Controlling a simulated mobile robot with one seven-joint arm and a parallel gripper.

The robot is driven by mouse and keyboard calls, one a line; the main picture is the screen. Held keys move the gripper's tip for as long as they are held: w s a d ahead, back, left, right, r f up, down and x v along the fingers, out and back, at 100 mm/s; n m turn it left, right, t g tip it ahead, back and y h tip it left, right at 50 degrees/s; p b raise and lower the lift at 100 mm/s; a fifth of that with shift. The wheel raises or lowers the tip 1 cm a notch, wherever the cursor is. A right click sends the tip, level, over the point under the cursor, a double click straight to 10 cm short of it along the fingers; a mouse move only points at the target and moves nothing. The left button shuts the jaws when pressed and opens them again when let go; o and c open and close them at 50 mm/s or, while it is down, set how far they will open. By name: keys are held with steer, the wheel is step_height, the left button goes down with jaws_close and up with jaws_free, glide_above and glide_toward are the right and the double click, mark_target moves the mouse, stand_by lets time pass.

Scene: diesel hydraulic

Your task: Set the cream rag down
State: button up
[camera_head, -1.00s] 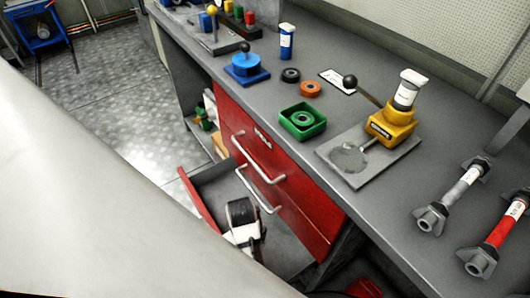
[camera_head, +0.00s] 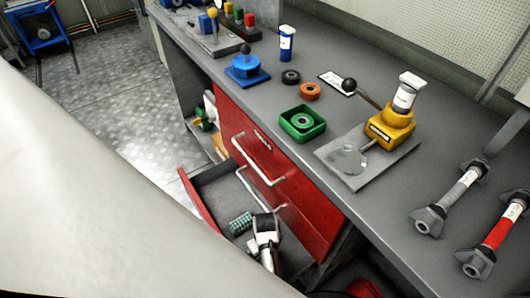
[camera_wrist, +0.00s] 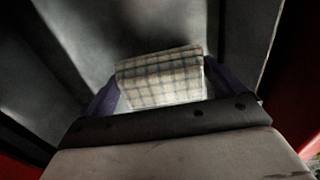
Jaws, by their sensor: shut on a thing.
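A folded cream rag (camera_wrist: 160,80) with a dark check pattern sits between the purple fingers of my gripper (camera_wrist: 160,92) in the wrist view. My gripper is shut on it. The wrist view shows dark grey drawer surfaces around and beyond the rag; whether the rag touches the floor I cannot tell.
Red drawer fronts (camera_head: 290,190) stand close on the right. The grey worktop (camera_head: 240,105) above carries a green tray (camera_head: 302,124) and a yellow pump (camera_head: 391,128).

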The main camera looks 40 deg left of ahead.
steer(key=shift+f+p, duration=0.3)
steer(key=shift+f, duration=1.6)
steer(key=shift+f, duration=0.2)
steer(key=o, duration=0.6)
steer(key=shift+f+b, duration=0.1)
steer(key=shift+b, duration=0.25)
step_height(320, 180, up, 14)
steer(key=shift+a+r, duration=0.1)
